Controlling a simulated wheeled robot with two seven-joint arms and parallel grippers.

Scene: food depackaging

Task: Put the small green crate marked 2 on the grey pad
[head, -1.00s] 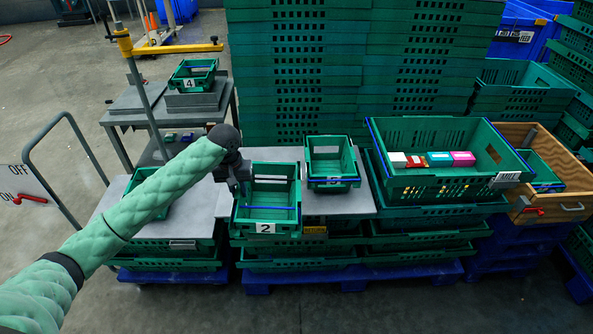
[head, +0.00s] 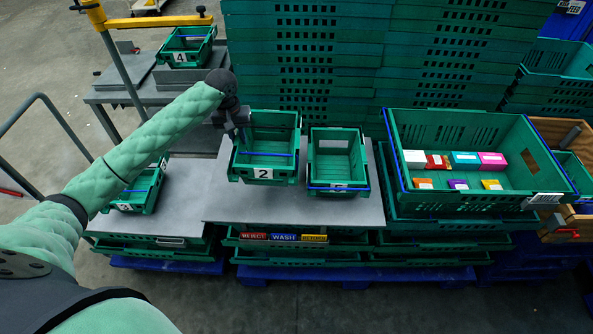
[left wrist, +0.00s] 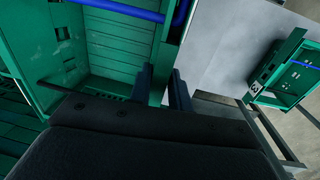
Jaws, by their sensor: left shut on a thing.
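The small green crate marked 2 (head: 263,174) is near the middle of the head view, open side up and looking empty. My left gripper (head: 240,132) is shut on its left wall. In the left wrist view the two fingers (left wrist: 163,85) stand either side of the wall of this crate (left wrist: 110,45). The crate is over a grey board (head: 290,208); I cannot tell whether it touches it. Another grey surface (head: 185,205) lies to the left, with clear space beside a small crate. A grey slab (head: 125,75) lies on the table at the back left. My right gripper is out of view.
A small green crate (head: 337,165) stands close right of crate 2. Crate 4 (head: 180,58) is at the back left, and another small crate (head: 145,188) sits at left. A large crate (head: 460,195) with several coloured boxes is at right. Tall crate stacks (head: 305,60) rise behind.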

